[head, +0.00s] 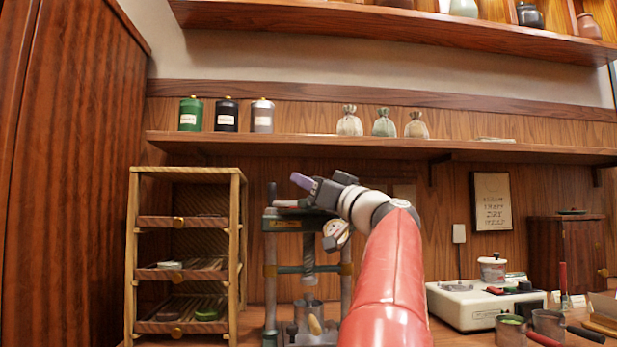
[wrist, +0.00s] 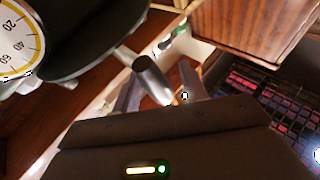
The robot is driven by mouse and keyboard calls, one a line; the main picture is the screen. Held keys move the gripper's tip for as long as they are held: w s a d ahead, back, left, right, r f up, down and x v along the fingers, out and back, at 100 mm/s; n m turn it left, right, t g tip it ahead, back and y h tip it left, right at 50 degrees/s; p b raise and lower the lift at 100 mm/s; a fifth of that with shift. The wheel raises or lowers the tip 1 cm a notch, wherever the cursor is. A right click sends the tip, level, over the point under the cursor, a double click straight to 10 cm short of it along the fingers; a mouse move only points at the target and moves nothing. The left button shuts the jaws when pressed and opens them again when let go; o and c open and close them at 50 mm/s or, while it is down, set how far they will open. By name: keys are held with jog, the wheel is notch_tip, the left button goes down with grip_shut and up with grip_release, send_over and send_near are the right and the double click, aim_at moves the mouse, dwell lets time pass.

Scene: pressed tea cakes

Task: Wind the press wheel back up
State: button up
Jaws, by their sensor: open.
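The press (head: 310,268) stands on the counter in the middle of the head view, with a dark wheel (head: 287,204) at its top, partly hidden by my gripper (head: 300,182). A dark upright peg (head: 272,192) shows at the wheel's left side. In the wrist view the wheel's dark rim (wrist: 95,45) fills the upper left. A grey metal handle (wrist: 150,75) sticks out from it, its end between the open fingers of my gripper (wrist: 160,88). I cannot tell whether a finger touches it. The round gauge (head: 335,236) also shows in the wrist view (wrist: 18,42).
A wooden rack (head: 134,255) with trays of tea cakes stands left of the press. A white scale (head: 470,305), metal cups (head: 510,332) and a wooden cabinet (head: 560,252) are to the right. A shelf (head: 390,146) with tins and pouches runs above my gripper.

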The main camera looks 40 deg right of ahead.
jog(key=shift+w+r, duration=0.15)
jog(key=shift+w, duration=0.2)
grip_shut()
